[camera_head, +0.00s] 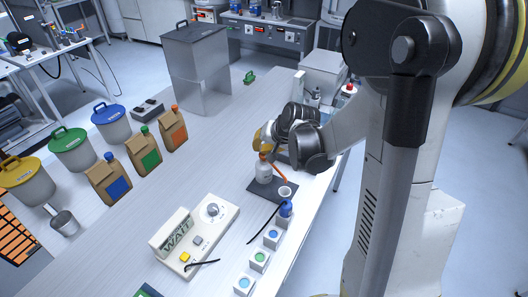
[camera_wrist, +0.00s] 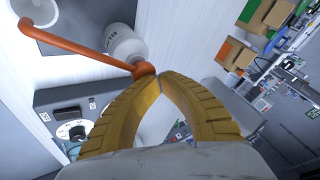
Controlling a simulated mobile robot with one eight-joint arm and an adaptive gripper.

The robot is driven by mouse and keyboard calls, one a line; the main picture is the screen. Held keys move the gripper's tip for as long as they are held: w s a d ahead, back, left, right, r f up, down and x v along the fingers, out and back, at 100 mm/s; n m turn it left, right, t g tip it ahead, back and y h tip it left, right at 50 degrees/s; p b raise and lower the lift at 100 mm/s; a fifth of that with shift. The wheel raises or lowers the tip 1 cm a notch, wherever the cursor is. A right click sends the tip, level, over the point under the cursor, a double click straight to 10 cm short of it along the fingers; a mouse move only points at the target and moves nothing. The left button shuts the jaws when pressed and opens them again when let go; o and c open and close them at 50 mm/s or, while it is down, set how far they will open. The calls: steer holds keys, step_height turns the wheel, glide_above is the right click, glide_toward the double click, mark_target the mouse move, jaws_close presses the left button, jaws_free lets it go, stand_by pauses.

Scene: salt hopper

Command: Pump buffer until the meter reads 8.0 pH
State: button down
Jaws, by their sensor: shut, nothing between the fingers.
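The spout points toward a small white cup (camera_head: 286,191), also at the wrist view's top left (camera_wrist: 38,10). My gripper (camera_head: 264,146) is shut and empty above the bottle. In the wrist view its yellow fingertips (camera_wrist: 159,78) meet right beside the pump head; contact is unclear. The meter (camera_head: 176,236) displays "WAIT".
The meter's box has a dial (camera_head: 212,210) and buttons. Paper bags (camera_head: 144,152), lidded buckets (camera_head: 70,150) and a large clear-walled bin (camera_head: 200,75) stand left and behind. The bench middle is clear.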

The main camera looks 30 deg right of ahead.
steer(key=shift+r, duration=0.1)
steer(key=shift+r+p, duration=0.8)
steer(key=shift+r, duration=0.25)
steer(key=shift+r+p, duration=1.9)
steer(key=shift+r, duration=0.65)
